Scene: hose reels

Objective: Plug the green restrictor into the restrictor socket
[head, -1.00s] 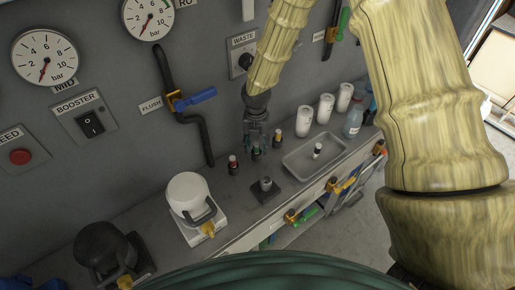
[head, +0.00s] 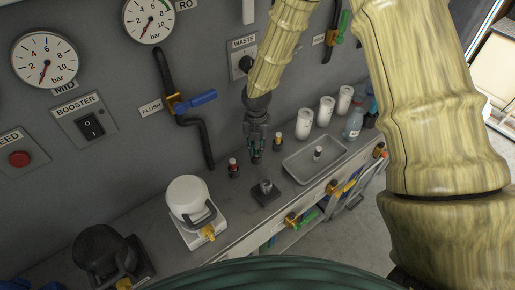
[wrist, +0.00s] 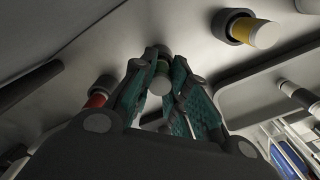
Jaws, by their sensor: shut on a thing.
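My gripper (head: 255,157) points down at the counter between the red and yellow restrictors. In the wrist view its teal-padded fingers (wrist: 160,85) are shut around a small dark cylinder with a pale greenish end, the green restrictor (wrist: 160,78). In the head view the fingers hide most of it, and I cannot tell whether it is clear of its holder. The restrictor socket, a dark square block with a round grey top (head: 266,187), stands on the counter nearer the front, apart from the gripper.
The red restrictor (head: 233,168) stands left of my gripper, the yellow one (head: 277,142) right. A grey tray (head: 297,172) with a small dark-and-white piece lies to the right.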

